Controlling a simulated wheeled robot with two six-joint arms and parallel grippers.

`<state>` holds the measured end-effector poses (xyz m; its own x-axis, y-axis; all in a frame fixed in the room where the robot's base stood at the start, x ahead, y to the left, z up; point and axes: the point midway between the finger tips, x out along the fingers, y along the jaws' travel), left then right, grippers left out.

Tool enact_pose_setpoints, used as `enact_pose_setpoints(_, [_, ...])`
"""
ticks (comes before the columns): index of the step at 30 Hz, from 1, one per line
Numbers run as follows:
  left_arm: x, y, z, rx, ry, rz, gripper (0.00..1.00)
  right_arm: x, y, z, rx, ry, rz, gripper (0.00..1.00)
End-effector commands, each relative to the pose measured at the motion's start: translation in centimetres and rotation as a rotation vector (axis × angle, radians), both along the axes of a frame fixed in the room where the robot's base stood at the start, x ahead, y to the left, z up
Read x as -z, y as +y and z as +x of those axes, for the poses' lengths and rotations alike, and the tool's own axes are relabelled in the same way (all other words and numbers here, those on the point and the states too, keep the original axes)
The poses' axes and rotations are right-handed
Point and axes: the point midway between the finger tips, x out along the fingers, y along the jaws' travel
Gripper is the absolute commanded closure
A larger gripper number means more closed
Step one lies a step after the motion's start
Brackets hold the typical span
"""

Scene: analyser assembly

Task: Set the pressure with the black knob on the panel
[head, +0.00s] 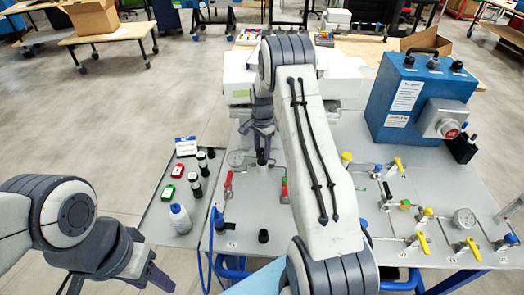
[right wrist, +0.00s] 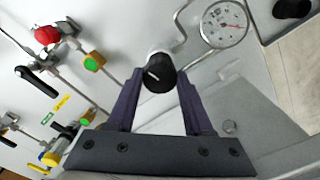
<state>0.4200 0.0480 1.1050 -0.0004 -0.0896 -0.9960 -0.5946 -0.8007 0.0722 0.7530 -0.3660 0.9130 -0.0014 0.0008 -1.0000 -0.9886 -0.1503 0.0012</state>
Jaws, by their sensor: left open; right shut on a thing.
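The black knob (right wrist: 158,76) with a white pointer mark stands on the panel (right wrist: 120,30). In the right wrist view it sits between the fingertips of my right gripper (right wrist: 160,82), which is shut on it. In the head view my right gripper (head: 263,148) points down at the panel (head: 330,160) beside a round gauge, and the knob is mostly hidden under it. The gauge (right wrist: 225,23) shows a red needle near the knob in the right wrist view. My left gripper (head: 118,278) is open and empty at the lower left, off the panel.
A blue box (head: 415,105) with a red button stands on the right of the panel. Yellow-handled valves (head: 420,240) and another gauge (head: 463,218) are at the right front.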

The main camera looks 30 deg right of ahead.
Motion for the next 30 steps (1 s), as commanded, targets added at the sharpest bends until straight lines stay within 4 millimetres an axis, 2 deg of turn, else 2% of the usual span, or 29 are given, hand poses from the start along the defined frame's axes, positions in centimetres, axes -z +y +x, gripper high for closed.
enact_pose_setpoints(18, [0.65,0.01,0.00,0.000,0.000,0.000,0.50,-0.14,-0.11,0.23,0.540,-0.008,-0.003,1.00])
enact_pose_setpoints(30, [0.77,0.00,0.00,0.000,0.000,0.000,0.50,-0.18,-0.12,0.24,0.710,-0.008,-0.002,1.00])
